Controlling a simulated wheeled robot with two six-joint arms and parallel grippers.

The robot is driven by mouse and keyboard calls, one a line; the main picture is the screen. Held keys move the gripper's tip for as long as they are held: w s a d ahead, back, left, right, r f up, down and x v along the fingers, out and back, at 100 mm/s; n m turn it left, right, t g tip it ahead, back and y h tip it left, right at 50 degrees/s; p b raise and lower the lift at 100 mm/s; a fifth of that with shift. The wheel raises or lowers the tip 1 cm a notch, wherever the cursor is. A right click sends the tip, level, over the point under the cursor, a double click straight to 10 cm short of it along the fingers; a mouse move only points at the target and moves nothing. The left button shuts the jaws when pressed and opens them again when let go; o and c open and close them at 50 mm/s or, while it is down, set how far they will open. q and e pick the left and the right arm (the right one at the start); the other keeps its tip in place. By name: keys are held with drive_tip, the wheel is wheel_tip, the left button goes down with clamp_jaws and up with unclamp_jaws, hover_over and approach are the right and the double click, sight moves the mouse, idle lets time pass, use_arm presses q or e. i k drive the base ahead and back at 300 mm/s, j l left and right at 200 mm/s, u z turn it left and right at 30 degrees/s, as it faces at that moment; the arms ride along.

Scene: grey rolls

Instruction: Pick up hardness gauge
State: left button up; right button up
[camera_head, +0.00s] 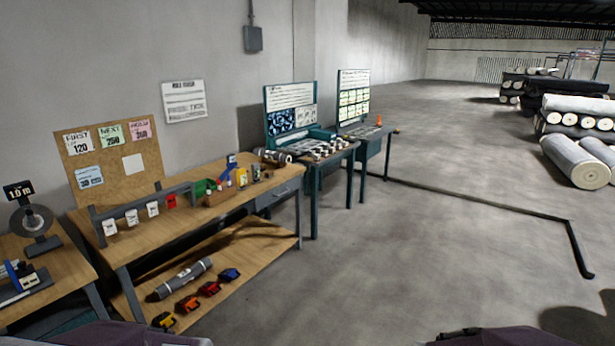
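I cannot tell for sure which item is the hardness gauge. A wooden workbench (140,232) stands along the wall at left, with a lower shelf (245,262). On the shelf lie a dark grey cylindrical tool (180,279) and several small tools in yellow, orange, red and blue. On the bench top are a rail with white tags, a green bin (204,187) and small blue and yellow items (241,177). Neither gripper is in view. Only parts of my own body show at the bottom edge.
A table with a reel (32,222) stands at far left. Two teal benches with display boards (291,108) stand farther along the wall. A dark floor rail (480,200) runs across the floor at right. Large rolls (576,162) lie at far right. The middle floor is clear.

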sight(256, 168)
drive_tip(key=i+l, duration=0.1)
drive_tip(key=i, duration=0.65)
drive_tip(key=i+u, duration=0.1)
drive_tip(key=i, duration=0.7)
drive_tip(key=i+l, duration=0.2)
drive_tip(key=i, duration=0.55)
drive_tip(key=i+l+u, duration=0.1)
drive_tip(key=i+u, duration=0.35)
drive_tip(key=i+l+u, duration=0.25)
drive_tip(key=u, duration=0.15)
drive_tip(key=i+l+u, duration=0.6)
drive_tip(key=l+u, duration=0.15)
drive_tip(key=u, duration=0.15)
drive_tip(key=i+l+u, duration=0.15)
drive_tip(key=l+u, duration=0.3)
